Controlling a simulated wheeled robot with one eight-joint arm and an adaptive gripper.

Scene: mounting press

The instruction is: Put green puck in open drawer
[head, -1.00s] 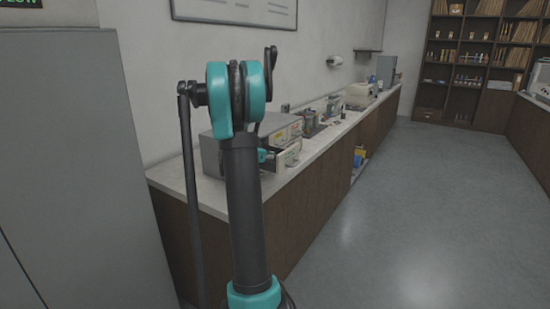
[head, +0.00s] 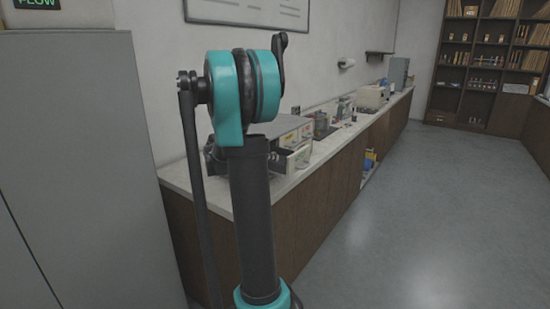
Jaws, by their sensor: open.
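The open drawer (head: 299,159) sticks out from the front of a grey cabinet (head: 280,126) on the long counter. It has a pale front, and its inside is too small and too shaded to read. My gripper (head: 211,154) shows as a small dark shape at the left side of the cabinet, partly hidden behind my own arm. It is open, apart from the drawer and to its left. I cannot make out the green puck in this view; my arm covers part of the cabinet and counter.
The counter (head: 183,177) runs back along the wall with several instruments on it beyond the cabinet. A tall grey locker (head: 75,150) stands close on the left. The floor (head: 400,220) on the right is clear, with shelves (head: 487,65) at the far end.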

